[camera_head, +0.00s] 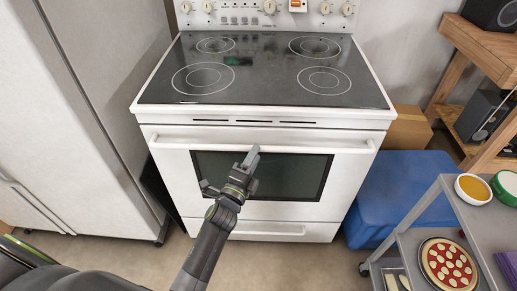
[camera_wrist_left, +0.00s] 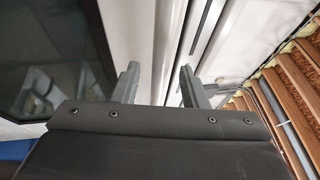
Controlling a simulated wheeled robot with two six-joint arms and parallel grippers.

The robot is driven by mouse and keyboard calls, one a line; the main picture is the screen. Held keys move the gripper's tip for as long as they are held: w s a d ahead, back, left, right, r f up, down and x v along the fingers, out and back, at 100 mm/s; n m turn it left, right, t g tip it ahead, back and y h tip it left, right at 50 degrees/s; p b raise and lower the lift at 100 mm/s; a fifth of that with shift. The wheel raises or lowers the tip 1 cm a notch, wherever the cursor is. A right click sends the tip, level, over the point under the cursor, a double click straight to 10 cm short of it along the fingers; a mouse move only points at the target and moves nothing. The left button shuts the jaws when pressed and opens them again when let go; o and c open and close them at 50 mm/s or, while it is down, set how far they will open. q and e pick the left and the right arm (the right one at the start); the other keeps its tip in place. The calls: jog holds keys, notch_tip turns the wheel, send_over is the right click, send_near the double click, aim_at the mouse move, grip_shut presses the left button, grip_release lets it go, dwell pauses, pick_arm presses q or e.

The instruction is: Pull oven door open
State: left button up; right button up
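The white oven door (camera_head: 175,170) with its dark window (camera_head: 290,175) is closed on the front of the white stove. Its long white handle (camera_head: 320,149) runs across the top of the door. My left gripper (camera_head: 252,155) is at the middle of this handle. In the left wrist view, the two grey fingers of my left gripper (camera_wrist_left: 158,86) are apart, with the white handle bar (camera_wrist_left: 163,50) appearing between them; I cannot tell whether they touch it. The oven window (camera_wrist_left: 45,55) shows at the left there. My right gripper is not in view.
A black glass cooktop (camera_head: 260,70) tops the stove. A white fridge (camera_head: 80,110) stands at the left. A blue bin (camera_head: 395,195) and a grey cart (camera_head: 425,215) with bowls and a pizza (camera_head: 448,265) are at the right. Some floor before the oven is clear.

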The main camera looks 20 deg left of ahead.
pick_arm(q)
jog(key=shift+x, duration=1.8)
jog(key=shift+c, duration=0.4)
grip_shut()
